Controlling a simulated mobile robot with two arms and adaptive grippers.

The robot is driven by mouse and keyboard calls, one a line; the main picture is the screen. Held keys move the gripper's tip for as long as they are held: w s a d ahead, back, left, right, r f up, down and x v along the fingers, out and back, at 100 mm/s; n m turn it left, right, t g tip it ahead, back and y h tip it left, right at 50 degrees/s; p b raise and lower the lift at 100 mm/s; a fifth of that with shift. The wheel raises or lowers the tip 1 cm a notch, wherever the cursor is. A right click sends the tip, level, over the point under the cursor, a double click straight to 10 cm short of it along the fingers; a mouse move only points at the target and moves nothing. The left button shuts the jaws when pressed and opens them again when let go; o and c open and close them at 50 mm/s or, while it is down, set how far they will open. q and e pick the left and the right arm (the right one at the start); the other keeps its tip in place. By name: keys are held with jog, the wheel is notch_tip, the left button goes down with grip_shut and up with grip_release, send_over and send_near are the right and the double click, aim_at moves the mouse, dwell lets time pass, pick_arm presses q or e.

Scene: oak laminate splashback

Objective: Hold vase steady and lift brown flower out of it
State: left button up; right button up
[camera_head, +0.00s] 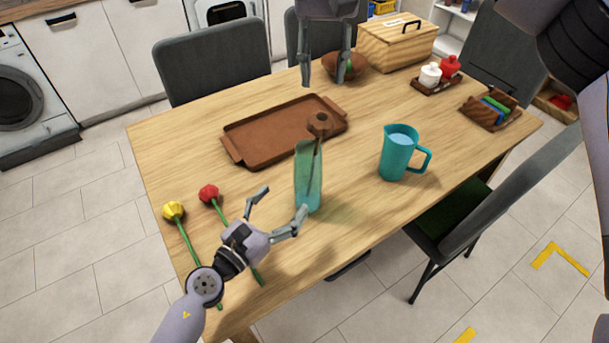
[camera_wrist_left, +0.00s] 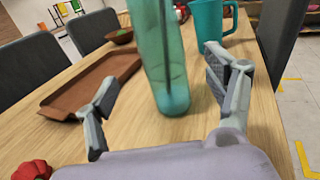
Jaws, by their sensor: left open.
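The translucent teal vase (camera_head: 308,185) stands upright on the table; in the left wrist view the vase (camera_wrist_left: 162,55) shows between my fingers. The brown flower (camera_head: 320,124) stands in the vase, its head above the rim and its stem inside. My left gripper (camera_head: 285,199) is open just left of the vase; in its wrist view the gripper (camera_wrist_left: 160,78) has its fingers apart on either side of the vase, with gaps. My right gripper (camera_head: 325,75) hangs fingers down over the table's far side, beyond the flower, with its fingers apart and nothing between them.
A brown tray (camera_head: 270,145) lies behind the vase. A teal jug (camera_head: 396,160) stands to its right. A yellow flower (camera_head: 173,211) and a red flower (camera_head: 208,193) lie at the left front, by my left arm. A brown bowl (camera_head: 358,69) and wooden box (camera_head: 397,43) stand at the back.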

aim_at(301, 182)
pick_arm(q)
jog(key=x, duration=1)
jog(key=shift+w+d, duration=0.2)
jog(key=shift+w, duration=0.05)
